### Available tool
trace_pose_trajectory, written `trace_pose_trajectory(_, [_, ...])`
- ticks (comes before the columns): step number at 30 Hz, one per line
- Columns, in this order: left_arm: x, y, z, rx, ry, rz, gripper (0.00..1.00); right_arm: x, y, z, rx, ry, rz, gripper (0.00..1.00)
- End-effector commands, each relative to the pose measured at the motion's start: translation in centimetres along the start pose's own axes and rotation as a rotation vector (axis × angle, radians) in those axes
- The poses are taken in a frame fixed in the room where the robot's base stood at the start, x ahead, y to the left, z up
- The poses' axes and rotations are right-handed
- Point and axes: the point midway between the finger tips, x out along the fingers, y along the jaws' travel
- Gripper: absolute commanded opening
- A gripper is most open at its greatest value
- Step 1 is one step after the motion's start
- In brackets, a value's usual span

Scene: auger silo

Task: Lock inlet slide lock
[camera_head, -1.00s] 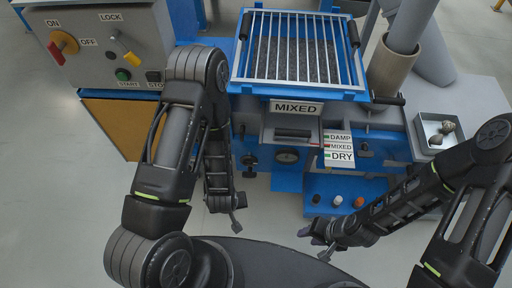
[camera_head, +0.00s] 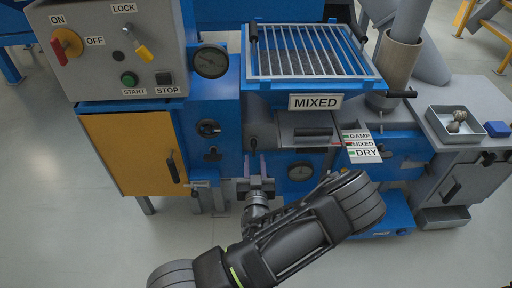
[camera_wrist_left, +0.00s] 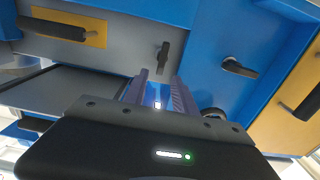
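A small black lever (camera_head: 252,145), which looks like the inlet slide lock, is on the machine front left of the inlet slide's black handle (camera_head: 313,132). My left gripper (camera_head: 254,165) is just in front of and below this lever, its two fingers apart. In the left wrist view the black lever (camera_wrist_left: 163,57) stands on a grey plate, beyond and between the open fingertips (camera_wrist_left: 158,78). Nothing is seen held, and I cannot tell whether the fingers touch the lever. My right gripper is not in view.
The control box (camera_head: 100,45) and yellow door (camera_head: 130,150) are at left. The DAMP/MIXED/DRY label (camera_head: 362,145) is at right. A tray with stones (camera_head: 468,133) stands far right.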

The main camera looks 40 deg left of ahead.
Motion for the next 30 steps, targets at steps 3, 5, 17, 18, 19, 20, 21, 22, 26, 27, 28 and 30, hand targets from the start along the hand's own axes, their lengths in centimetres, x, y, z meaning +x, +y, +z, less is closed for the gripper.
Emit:
trace_pose_trajectory(3, [0.8,0.0,0.1,-0.001,0.001,-0.001,0.33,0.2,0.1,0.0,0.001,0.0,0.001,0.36])
trace_pose_trajectory(5, [1.5,0.0,0.1,-0.001,0.001,-0.001,0.33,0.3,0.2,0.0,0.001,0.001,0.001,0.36])
trace_pose_trajectory(17, [7.1,-0.1,0.2,0.0,-0.001,-0.002,0.33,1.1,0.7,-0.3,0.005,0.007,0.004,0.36])
trace_pose_trajectory(18, [7.3,-0.1,0.2,0.0,-0.001,-0.001,0.33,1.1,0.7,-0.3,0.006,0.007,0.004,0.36])
trace_pose_trajectory(19, [7.5,0.0,0.1,0.0,-0.001,-0.001,0.33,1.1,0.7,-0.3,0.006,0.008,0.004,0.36])
trace_pose_trajectory(20, [7.6,0.0,0.1,0.0,-0.001,0.0,0.33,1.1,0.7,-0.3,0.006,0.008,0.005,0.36])
trace_pose_trajectory(21, [7.7,0.0,0.1,0.001,-0.001,0.0,0.33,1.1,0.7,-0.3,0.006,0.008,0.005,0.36])
trace_pose_trajectory(22, [7.7,0.0,0.1,0.001,-0.001,0.0,0.33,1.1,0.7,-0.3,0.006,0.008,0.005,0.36])
trace_pose_trajectory(26, [7.6,0.0,0.1,0.001,-0.002,0.0,0.33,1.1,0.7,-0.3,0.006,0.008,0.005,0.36])
trace_pose_trajectory(27, [7.6,0.0,0.1,0.001,-0.002,0.0,0.33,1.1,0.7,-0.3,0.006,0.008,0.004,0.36])
trace_pose_trajectory(28, [7.6,0.0,0.1,0.001,-0.002,0.0,0.31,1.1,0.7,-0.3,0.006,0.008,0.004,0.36])
trace_pose_trajectory(30, [7.6,0.0,0.1,0.001,-0.002,0.0,0.25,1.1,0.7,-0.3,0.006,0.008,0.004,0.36])
